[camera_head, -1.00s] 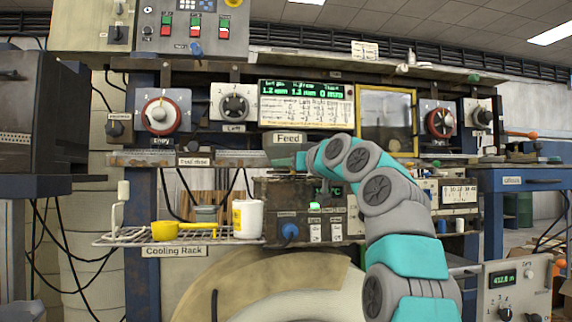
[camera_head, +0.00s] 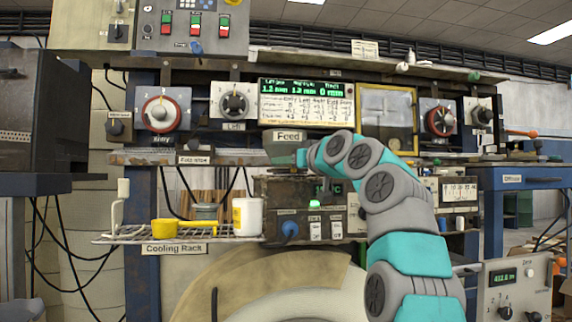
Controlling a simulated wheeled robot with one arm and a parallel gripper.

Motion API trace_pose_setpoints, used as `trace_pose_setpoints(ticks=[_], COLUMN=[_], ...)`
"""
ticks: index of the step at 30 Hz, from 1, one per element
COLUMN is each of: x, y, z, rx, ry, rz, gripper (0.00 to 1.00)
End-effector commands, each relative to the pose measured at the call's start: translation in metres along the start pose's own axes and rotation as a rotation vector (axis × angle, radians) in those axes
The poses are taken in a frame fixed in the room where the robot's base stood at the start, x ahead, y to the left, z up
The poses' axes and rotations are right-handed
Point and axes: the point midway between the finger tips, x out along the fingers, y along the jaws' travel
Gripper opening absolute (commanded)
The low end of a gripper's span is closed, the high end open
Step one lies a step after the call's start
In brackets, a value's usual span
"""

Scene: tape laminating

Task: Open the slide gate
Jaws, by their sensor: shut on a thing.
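The feed hopper (camera_head: 290,137), a grey box labelled "Feed", hangs under the display panel at mid-picture. The slide gate is too small and covered to make out clearly at the hopper's lower edge. My gripper (camera_head: 301,158) is just below the right part of the hopper, reaching in from the right and pointing left. It is shut on a small part there, apparently the slide gate's handle. The fingers and the held part are mostly hidden by the teal wrist.
A wire cooling rack (camera_head: 130,237) at left holds a yellow scoop (camera_head: 165,229) and a white tub (camera_head: 247,217). A control box (camera_head: 290,197) with a green light sits below my gripper. Knobs and a display panel (camera_head: 307,103) line the machine above.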

Motion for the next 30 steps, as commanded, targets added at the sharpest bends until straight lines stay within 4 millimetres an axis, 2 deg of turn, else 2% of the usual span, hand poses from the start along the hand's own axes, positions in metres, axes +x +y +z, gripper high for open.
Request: trace_pose_setpoints(ticks=[9, 19, 20, 27, 30], x=[-0.038, -0.040, -0.040, -0.039, -0.039], y=[-0.015, -0.016, -0.016, -0.016, -0.016], z=[0.001, -0.002, -0.002, -0.001, -0.001], rx=[-0.001, -0.001, -0.001, 0.000, 0.000], ry=[0.006, 0.004, 0.005, 0.003, 0.002], rz=[0.000, 0.001, 0.001, 0.001, 0.001], gripper=[0.00, 0.00, 0.40, 0.66, 0.66])
